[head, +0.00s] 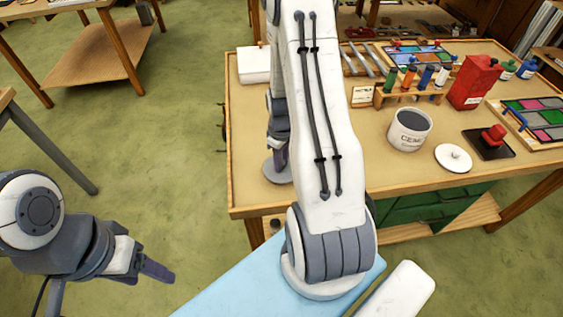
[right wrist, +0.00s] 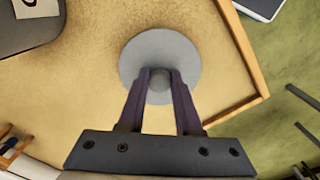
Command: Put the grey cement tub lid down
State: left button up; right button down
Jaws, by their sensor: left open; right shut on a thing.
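The grey cement tub lid (head: 277,173) is a round disc near the left edge of the workbench. It also shows in the right wrist view (right wrist: 185,52), flat side facing the bench. My right gripper (right wrist: 160,82) is shut on its central knob. In the head view my right gripper (head: 281,160) is partly hidden behind my arm. I cannot tell whether the lid touches the bench or is just above it. The cement tub (head: 409,130) stands upright and uncovered with grey contents showing. My left gripper (head: 152,273) is open and empty, off the bench at lower left.
A white round lid (head: 453,158) lies right of the tub, beside a red-handled block (head: 490,142). A rack of coloured bottles (head: 410,92) and a red can (head: 474,82) stand behind. A white box (head: 254,65) is at the bench's back left. The bench (head: 246,128) is clear left of the lid.

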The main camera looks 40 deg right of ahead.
jog(key=shift+f, duration=0.7)
jog(key=shift+f, duration=0.2)
jog(key=c, duration=0.6)
grip_release()
jog(key=shift+r, duration=0.1)
